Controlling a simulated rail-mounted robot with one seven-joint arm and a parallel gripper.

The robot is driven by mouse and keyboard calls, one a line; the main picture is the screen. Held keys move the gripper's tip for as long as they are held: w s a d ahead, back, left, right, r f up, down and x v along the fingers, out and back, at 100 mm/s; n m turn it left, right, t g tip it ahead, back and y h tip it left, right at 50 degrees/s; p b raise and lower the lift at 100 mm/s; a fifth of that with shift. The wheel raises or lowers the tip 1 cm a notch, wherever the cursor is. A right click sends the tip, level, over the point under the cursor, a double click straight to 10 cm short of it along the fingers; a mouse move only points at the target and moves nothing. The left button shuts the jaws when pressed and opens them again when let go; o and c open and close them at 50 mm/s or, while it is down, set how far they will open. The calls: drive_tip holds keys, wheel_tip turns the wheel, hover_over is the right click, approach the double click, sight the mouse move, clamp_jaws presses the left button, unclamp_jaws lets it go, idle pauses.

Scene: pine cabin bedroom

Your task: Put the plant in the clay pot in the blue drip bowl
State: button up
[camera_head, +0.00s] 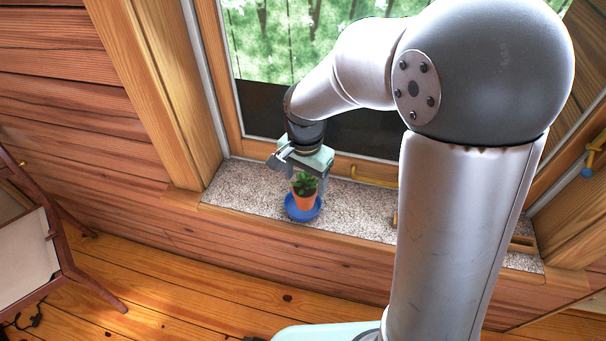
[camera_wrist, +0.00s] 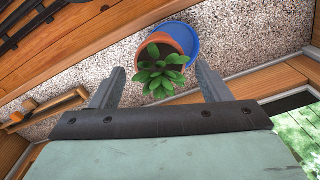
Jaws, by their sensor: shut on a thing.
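The plant is a small green leafy one (camera_head: 304,184) in an orange clay pot (camera_head: 304,201). It also shows in the wrist view (camera_wrist: 158,72), with the pot (camera_wrist: 150,48) behind the leaves. My gripper (camera_head: 309,188) is shut on the clay pot, with one finger on each side; in the wrist view, the gripper (camera_wrist: 160,75) frames the plant. The blue drip bowl (camera_head: 290,212) is on the speckled sill below the pot. In the wrist view the bowl (camera_wrist: 190,37) shows past the pot's upper right side. I cannot tell whether the pot touches the bowl.
The speckled window sill (camera_head: 245,190) is narrow, with the window frame (camera_head: 235,125) close behind. A wooden-handled thing (camera_wrist: 45,110) lies on the sill. The sill left of the bowl is clear. A chair (camera_head: 62,240) stands at the left.

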drive_tip(key=w+f, duration=0.1)
drive_tip(key=f, duration=0.1)
drive_tip(key=w+f, duration=0.2)
drive_tip(key=shift+w+a, duration=0.1)
drive_tip(key=shift+a, duration=0.1)
drive_tip(key=shift+f, duration=1.35)
drive_tip(key=shift+f, duration=0.15)
drive_tip(key=o, duration=1.3)
drive_tip(key=shift+o, duration=0.2)
wheel_tip(320, 180, up, 12)
drive_tip(key=shift+r, duration=0.15)
drive_tip(key=s+d+n, duration=0.3)
drive_tip(key=s+d, duration=0.3)
drive_tip(key=s, duration=0.4)
drive_tip(key=s+d+n, duration=0.4)
drive_tip(key=s+d, duration=0.2)
drive_tip(key=s, duration=0.4)
drive_tip(key=shift+d+r, duration=0.25)
